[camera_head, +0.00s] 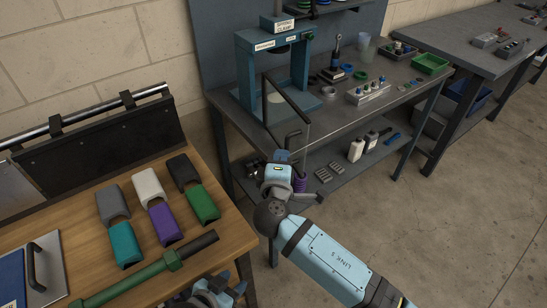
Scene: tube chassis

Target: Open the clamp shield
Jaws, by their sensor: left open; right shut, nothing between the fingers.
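The clamp shield (284,105) is a clear panel in a dark frame on the front of the teal press (246,75). It seems to stand out at an angle from the press, but I cannot tell how far it is open. My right gripper (285,155) is shut and empty, just below the shield's lower edge and close to a dark bar there. I cannot tell whether it touches it. My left gripper (212,291) is open at the bottom edge, beside the wooden table and far from the shield; it is partly cut off.
The grey bench (340,118) holds a sample block (368,92), small rings and a green bin (430,64). Coloured sleeves (160,222) and a green clamp bar (150,270) lie on the wooden table (73,190). The floor at right is clear.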

